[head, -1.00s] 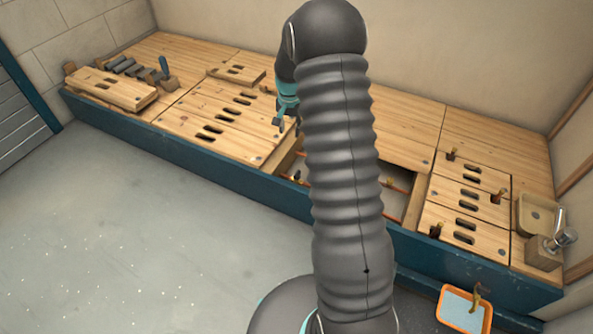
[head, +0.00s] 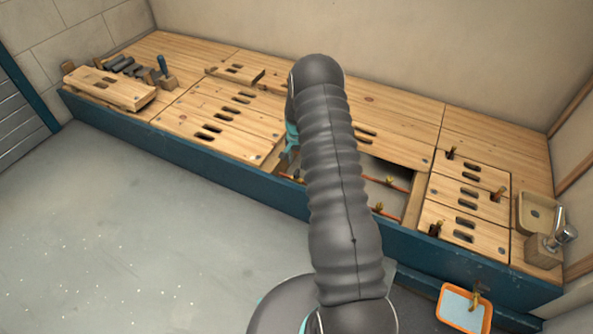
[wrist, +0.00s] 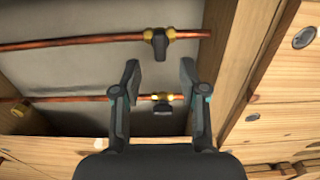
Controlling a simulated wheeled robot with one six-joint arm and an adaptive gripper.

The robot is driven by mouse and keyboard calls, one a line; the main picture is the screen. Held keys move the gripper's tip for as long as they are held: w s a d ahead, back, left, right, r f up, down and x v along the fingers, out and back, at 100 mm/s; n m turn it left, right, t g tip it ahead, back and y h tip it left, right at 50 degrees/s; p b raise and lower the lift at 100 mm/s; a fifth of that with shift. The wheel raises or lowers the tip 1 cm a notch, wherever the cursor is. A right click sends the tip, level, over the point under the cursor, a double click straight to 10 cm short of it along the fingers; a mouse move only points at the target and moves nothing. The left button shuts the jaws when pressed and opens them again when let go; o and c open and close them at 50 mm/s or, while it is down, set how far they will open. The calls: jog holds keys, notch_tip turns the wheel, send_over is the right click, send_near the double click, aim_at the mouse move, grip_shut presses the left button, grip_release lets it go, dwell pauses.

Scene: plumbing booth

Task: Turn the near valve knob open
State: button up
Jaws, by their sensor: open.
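The near valve (wrist: 162,97), a small brass fitting with a dark knob, sits on the lower copper pipe (wrist: 70,100) in the wrist view. It also shows in the head view (head: 379,208), inside the open bay. The far valve (wrist: 159,38) is on the upper copper pipe (wrist: 80,41), its dark knob hanging across the pipe. My gripper (wrist: 160,74) is open and empty. In the wrist view its fingers stand left and right of the near valve, with the tips between the two pipes. Contact is not visible. In the head view my arm hides the fingers.
The bay lies between wooden panels; its wooden side wall (wrist: 228,60) is close to the right finger. Slotted panels (head: 466,193) with several brass fittings lie right of it. An orange tray (head: 465,310) sits at the front right. The floor (head: 130,240) at left is clear.

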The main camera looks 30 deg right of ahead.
aim_at(297, 171)
notch_tip(297, 171, down, 6)
jog(key=shift+r, duration=0.15)
dwell(0.3)
grip_shut()
